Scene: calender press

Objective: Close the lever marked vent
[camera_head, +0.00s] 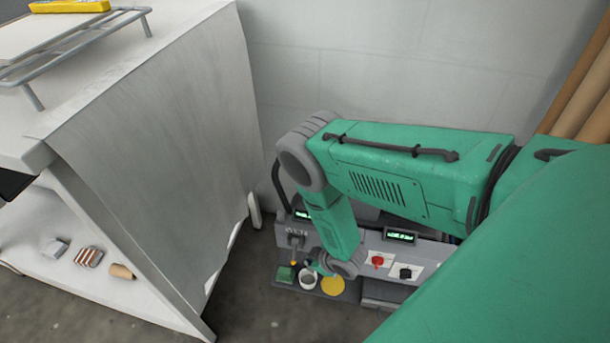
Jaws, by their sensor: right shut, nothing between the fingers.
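A low grey control panel (284,231) stands on the floor against the back wall, with small lettering at its left end that I cannot read for certain. A dark grey lever-like part (296,242) sits just below that lettering; I cannot tell its exact position. My right arm reaches down over the panel and hides much of its middle. My right gripper (321,268) is at the panel's front, just right of and below that part, shut and empty. Its fingertips are small and partly hidden, and I cannot tell whether they touch anything. My left gripper is out of view.
The panel carries a red knob (377,261), a black knob (405,273) and a lit display (400,236). In front lie a green block (286,273), a pale round cup (308,280) and a yellow disc (332,286). A white bench (170,130) stands close on the left.

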